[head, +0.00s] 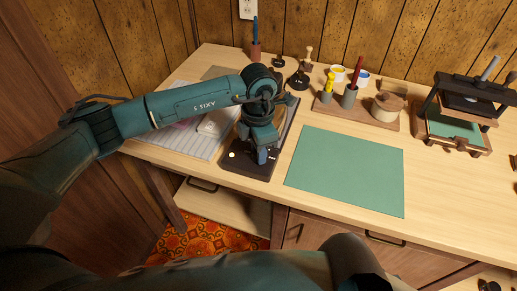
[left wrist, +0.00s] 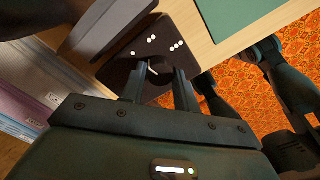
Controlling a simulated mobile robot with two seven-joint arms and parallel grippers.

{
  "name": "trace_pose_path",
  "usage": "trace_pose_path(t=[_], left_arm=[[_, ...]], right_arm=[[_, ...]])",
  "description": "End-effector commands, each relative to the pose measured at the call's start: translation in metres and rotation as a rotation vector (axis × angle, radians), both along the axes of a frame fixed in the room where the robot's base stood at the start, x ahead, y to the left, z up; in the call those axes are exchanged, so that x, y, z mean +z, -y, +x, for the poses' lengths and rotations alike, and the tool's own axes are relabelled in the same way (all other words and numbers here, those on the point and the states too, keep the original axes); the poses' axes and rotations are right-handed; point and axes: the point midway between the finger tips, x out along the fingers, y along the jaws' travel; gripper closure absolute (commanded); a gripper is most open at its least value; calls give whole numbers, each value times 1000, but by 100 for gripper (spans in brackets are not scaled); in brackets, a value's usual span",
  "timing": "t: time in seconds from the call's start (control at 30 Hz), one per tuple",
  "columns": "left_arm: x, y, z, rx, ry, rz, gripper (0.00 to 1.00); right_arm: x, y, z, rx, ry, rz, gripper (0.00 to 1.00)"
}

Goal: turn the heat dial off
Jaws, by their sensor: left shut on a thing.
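The dark hot-plate base (head: 238,171) lies at the front left of the table, with small white marks and a lit spot on its front part. My left gripper (head: 262,155) points down over this front part and hides the dial in the head view. In the left wrist view, the base (left wrist: 123,68) shows beyond my left gripper (left wrist: 160,82). Its two fingers are closed around the heat dial (left wrist: 155,71), which is dark with a white line and mostly hidden between them. I cannot tell which mark the line points to. My right gripper is not seen.
A green mat (head: 347,170) lies right of the base. Pale sheets (head: 183,137) lie to its left. Behind are a wooden stand (head: 377,116) with colored handles and a dark press (head: 455,127). The table's front edge is close to the base.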

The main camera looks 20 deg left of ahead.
Motion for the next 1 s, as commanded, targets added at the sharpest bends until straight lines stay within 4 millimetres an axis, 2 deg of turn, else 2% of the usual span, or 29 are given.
trace_pose_path(t=[0.7,1.0], left_arm=[[1,-1,0,681,0,1,92],[1,0,0,921,1,1,92]], right_arm=[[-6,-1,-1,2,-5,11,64],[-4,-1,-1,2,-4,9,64]])
